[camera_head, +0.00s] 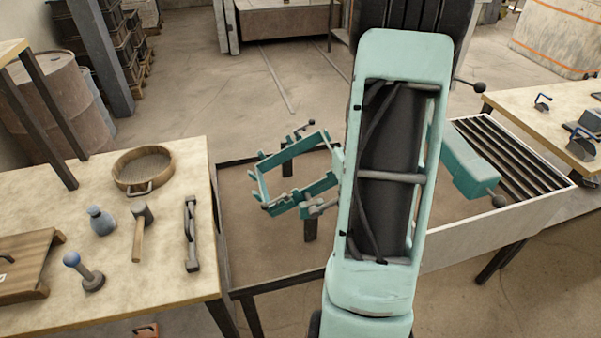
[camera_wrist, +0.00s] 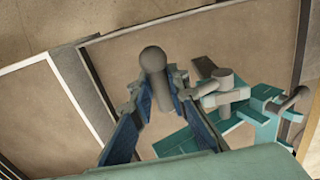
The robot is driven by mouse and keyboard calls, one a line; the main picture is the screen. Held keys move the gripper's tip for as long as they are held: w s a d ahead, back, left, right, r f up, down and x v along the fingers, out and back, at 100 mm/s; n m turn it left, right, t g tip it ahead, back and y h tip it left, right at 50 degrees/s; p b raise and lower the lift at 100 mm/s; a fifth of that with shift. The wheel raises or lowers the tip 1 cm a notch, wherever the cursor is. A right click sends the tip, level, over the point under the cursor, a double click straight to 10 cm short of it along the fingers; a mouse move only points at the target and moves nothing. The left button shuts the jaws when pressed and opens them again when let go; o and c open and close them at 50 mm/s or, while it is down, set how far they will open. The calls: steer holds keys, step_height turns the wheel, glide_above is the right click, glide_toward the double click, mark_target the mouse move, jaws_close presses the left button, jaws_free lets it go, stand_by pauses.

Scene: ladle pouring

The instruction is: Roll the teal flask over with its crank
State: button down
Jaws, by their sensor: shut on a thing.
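The teal flask (camera_head: 295,170) is an open rectangular frame, tilted on its supports, left of my arm in the head view. Part of it shows at the right of the wrist view (camera_wrist: 262,118), with a grey hub (camera_wrist: 225,80) beside it. In the wrist view my gripper (camera_wrist: 156,88) has its two blue-padded fingers shut on a grey round-ended handle (camera_wrist: 153,60), which looks like the crank's grip. The link between this handle and the flask is not clear. My arm hides the gripper and that handle in the head view.
A right table (camera_head: 545,95) stands behind.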

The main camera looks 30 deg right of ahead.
steer(key=f+b, duration=0.2)
steer(key=d+f, duration=0.1)
steer(key=f, duration=0.1)
steer(key=shift+s+b, duration=0.25)
steer(key=shift+b, duration=0.15)
steer(key=c, duration=1.6)
jaws_free()
steer(key=shift+w, duration=0.1)
steer(key=shift+s+a+r+p, duration=0.15)
steer(key=shift+s+r+p, duration=0.35)
steer(key=shift+r+p, duration=0.5)
steer(key=shift+s+a+r+p, duration=0.15)
steer(key=shift+s+r+p, duration=0.4)
steer(key=shift+r, duration=0.8)
steer(key=shift+s+a+r+p, duration=0.15)
steer(key=shift+s+r+p, duration=0.25)
steer(key=shift+r+p, duration=0.65)
steer(key=shift+r, duration=0.1)
steer(key=shift+w+b, duration=0.1)
steer(key=shift+b, duration=0.2)
